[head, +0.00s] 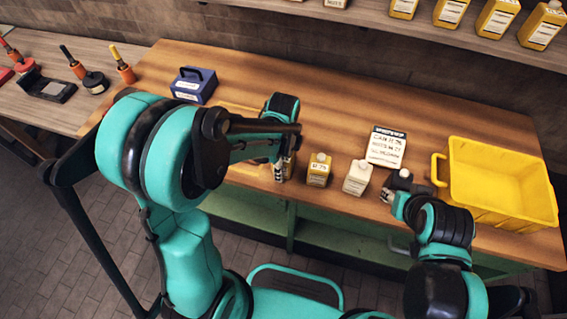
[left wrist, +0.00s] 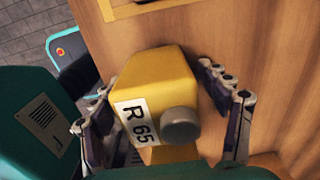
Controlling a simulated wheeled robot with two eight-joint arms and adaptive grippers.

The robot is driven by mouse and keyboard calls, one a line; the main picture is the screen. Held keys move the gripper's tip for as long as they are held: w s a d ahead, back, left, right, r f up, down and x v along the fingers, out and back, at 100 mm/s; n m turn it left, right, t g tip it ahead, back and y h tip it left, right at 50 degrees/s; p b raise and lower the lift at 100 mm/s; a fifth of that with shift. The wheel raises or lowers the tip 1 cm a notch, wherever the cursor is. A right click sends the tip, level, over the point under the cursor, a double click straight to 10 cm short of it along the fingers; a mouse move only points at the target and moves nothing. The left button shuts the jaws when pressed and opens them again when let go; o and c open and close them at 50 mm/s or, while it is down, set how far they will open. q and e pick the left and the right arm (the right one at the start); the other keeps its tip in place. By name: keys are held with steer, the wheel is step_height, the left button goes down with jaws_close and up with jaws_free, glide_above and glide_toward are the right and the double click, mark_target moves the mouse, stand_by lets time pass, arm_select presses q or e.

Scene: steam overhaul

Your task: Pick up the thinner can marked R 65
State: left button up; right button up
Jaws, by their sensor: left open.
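The yellow can marked R 65 (left wrist: 155,75) has a grey cap and a white label, and it stands on the wooden bench. My left gripper (left wrist: 155,82) is open around it, with one finger on each side in the left wrist view. Whether the fingers touch it I cannot tell. In the head view my left gripper (head: 284,168) is over the bench's front part, and the arm and fingers hide most of this can. My right gripper (head: 390,197) is at the bench's front edge on the right, its fingers too small to judge.
A yellow can (head: 318,172) and a whitish can (head: 357,178) stand just right of my left gripper.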

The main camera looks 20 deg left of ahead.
arm_select(q)
steer(key=shift+r, duration=0.1)
steer(key=c, duration=1.5)
